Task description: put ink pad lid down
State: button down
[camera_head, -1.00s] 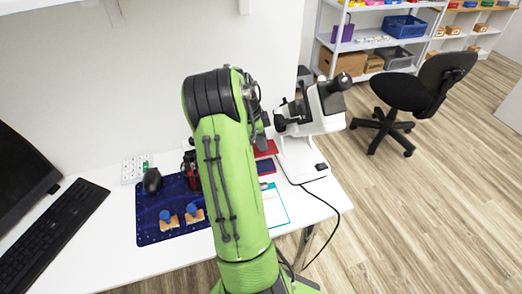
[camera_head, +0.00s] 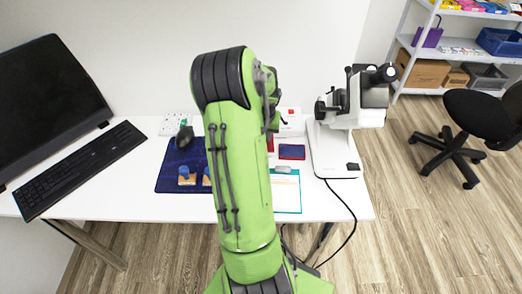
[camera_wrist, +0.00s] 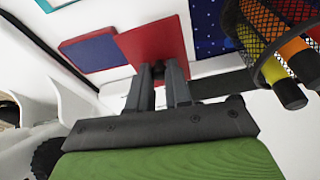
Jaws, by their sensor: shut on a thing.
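The red ink pad lid (camera_wrist: 155,38) is between the fingertips of my gripper (camera_wrist: 160,72), gripped at its near edge in the wrist view. In the head view a small red strip of the lid (camera_head: 270,143) shows beside my arm, which hides my gripper. The ink pad (camera_wrist: 90,52), dark blue with a red rim, lies on the white desk close beside the lid; it also shows in the head view (camera_head: 292,151). I cannot tell whether the lid touches the desk.
A mesh cup of markers (camera_wrist: 268,40) stands close right in the wrist view. A blue starry mat (camera_head: 180,165) with stamps (camera_head: 187,176) lies left of my arm. A white microscope (camera_head: 340,130) stands right of the ink pad. A clipboard (camera_head: 287,190) lies in front.

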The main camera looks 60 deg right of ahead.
notch_tip(320, 180, down, 5)
jog(key=shift+f+b, duration=0.1)
jog(key=shift+b, duration=0.65)
jog(key=c, duration=1.5)
grip_release()
jog(key=o, duration=0.4)
jog(key=shift+o, duration=0.2)
